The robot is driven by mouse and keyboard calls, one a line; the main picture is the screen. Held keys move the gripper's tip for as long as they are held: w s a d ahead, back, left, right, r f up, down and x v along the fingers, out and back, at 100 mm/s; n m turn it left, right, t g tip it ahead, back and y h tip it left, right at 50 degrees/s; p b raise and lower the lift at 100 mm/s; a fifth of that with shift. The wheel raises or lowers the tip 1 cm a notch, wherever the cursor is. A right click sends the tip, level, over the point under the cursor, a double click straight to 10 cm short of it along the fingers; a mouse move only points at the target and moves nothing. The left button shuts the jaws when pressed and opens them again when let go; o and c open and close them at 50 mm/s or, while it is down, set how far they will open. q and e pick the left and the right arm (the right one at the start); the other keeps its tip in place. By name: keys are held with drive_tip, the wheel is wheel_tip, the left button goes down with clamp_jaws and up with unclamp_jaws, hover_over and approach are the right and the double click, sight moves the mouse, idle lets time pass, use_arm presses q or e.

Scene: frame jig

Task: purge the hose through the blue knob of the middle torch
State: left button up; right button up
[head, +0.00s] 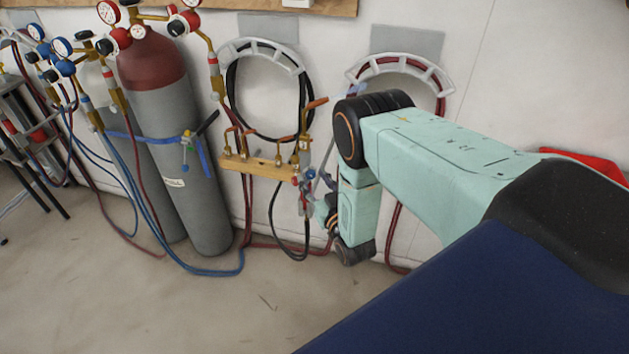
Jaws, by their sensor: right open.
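A torch with a blue knob (311,173) and a red knob (295,180) hangs at the right end of a wooden rack (262,171) on the wall. Brass torch parts (243,145) stick up along the rack. I cannot tell which torch is the middle one. My right gripper (323,208) is just below and right of the blue knob, partly hidden by my own wrist. It is open, and I cannot tell whether it touches the torch. My left gripper is out of view.
A grey cylinder with a dark red top (160,100) stands left of the rack, strapped by a blue band. Red and blue hoses (195,268) lie on the floor. Hose hangers (262,47) are on the wall. The front floor (200,320) is mostly clear.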

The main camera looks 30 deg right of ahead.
drive_tip(key=shift+a+r, duration=0.1)
drive_tip(key=shift+a, duration=0.1)
drive_tip(key=shift+w+d+f, duration=0.1)
drive_tip(key=shift+d+f, duration=0.15)
drive_tip(key=shift+d, duration=0.1)
drive_tip(key=c, duration=0.4)
drive_tip(key=shift+c, duration=1.1)
drive_tip(key=shift+a+r, duration=0.2)
drive_tip(key=shift+a, duration=0.05)
clamp_jaws()
drive_tip(key=shift+d, duration=0.1)
drive_tip(key=shift+d, duration=0.1)
